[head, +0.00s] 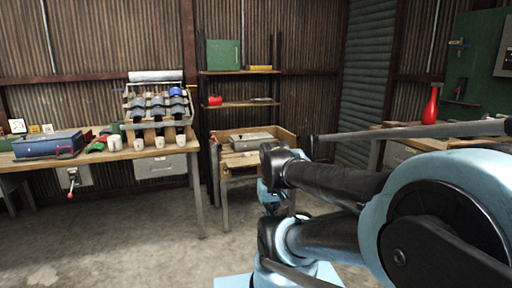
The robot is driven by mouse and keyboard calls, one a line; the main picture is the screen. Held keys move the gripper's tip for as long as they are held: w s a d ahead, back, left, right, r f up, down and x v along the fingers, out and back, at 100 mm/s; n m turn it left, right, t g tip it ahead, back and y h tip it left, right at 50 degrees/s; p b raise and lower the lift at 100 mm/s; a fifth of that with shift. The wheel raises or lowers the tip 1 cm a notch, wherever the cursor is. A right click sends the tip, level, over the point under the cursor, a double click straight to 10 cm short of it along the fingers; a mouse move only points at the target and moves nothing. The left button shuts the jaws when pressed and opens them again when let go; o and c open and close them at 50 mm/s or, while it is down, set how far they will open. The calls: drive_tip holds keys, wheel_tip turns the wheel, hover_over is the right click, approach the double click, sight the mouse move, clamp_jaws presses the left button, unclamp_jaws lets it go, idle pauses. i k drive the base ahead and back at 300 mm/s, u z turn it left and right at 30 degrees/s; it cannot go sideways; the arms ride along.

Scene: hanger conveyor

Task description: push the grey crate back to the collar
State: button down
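A flat grey box-like thing (252,141), possibly the grey crate, sits on a low wooden stand in the middle of the head view. A raised wooden frame (285,134), possibly the collar, stands along the back and right of the stand. I cannot tell whether the grey thing touches this frame. My blue and black arm fills the lower right and covers the stand's right front part. I cannot make out my gripper or its fingers.
A wooden bench (115,155) on the left holds a blue case (48,143), a rack of dark curved pieces (157,106) and several pale cups. A shelf (240,104) stands behind the stand. A red bottle (430,106) is at right. Concrete floor (120,240) is clear at left.

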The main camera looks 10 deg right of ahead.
sight(252, 145)
drive_tip(key=k, duration=0.4)
drive_tip(key=z, duration=0.7)
drive_tip(key=i, duration=0.95)
drive_tip(key=z, duration=0.35)
drive_tip(key=i, duration=1.1)
drive_tip(key=u, duration=0.85)
drive_tip(key=i, duration=0.6)
drive_tip(key=u, duration=0.5)
